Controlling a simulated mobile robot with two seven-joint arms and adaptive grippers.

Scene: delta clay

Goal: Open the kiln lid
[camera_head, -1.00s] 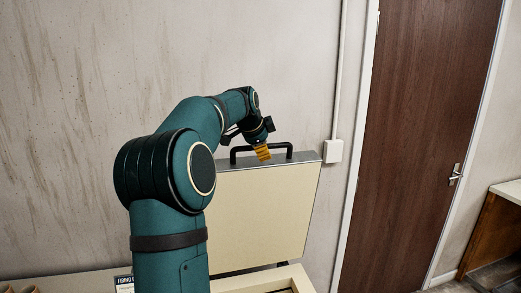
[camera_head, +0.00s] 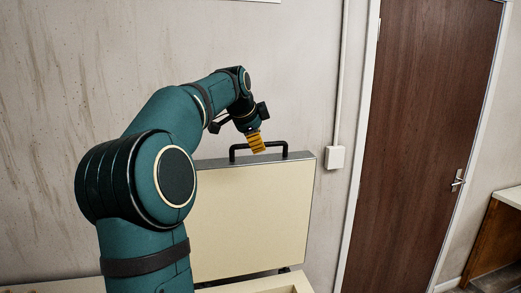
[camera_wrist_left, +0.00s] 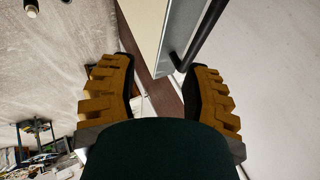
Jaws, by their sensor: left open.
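The kiln lid (camera_head: 250,215) is a cream panel that stands raised, nearly upright, with its inner face toward the head camera. A black bar handle (camera_head: 270,147) sits on its grey upper edge. My left gripper (camera_head: 257,145) has yellow fingers and is at the left part of the handle in the head view. In the left wrist view its two fingers (camera_wrist_left: 157,85) are spread apart. The handle (camera_wrist_left: 207,38) and the lid's edge (camera_wrist_left: 180,35) show beyond them, and nothing is seen held. Part of the kiln rim (camera_head: 275,284) shows at the bottom. My right gripper is not in view.
A plain wall (camera_head: 60,120) stands behind the lid. A white wall box (camera_head: 335,157) with a conduit is right of the lid. A brown door (camera_head: 415,140) and a wooden-sided counter (camera_head: 500,235) are farther right.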

